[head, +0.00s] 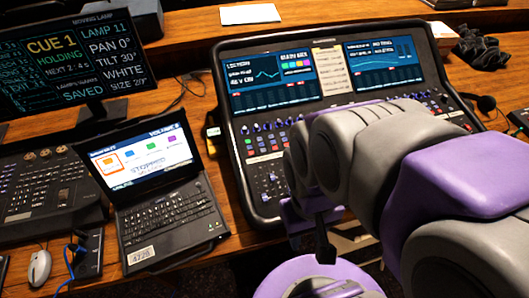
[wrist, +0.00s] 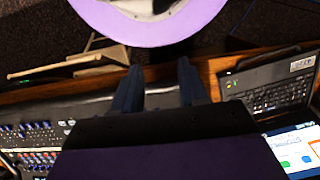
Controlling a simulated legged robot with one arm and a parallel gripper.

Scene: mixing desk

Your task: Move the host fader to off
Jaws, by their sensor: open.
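The mixing desk (head: 240,160) stands right of centre in the head view, with two lit screens above rows of knobs and coloured buttons. My arm covers much of its lower right part. I cannot pick out the host fader or read its position. My gripper (head: 325,243) hangs near the desk's front edge, pointing down, with nothing seen in it. In the wrist view my gripper (wrist: 158,88) shows two dark fingers spread apart with an empty gap. Part of the mixing desk (wrist: 28,135) shows at the lower left there, apart from the fingers.
A laptop (head: 165,215) stands left of the desk, and also shows at right in the wrist view (wrist: 270,88). A lighting console (head: 45,190) and a monitor (head: 70,60) are further left. A mouse (head: 39,268), paper (head: 250,14) and black cloth (head: 482,50) lie about.

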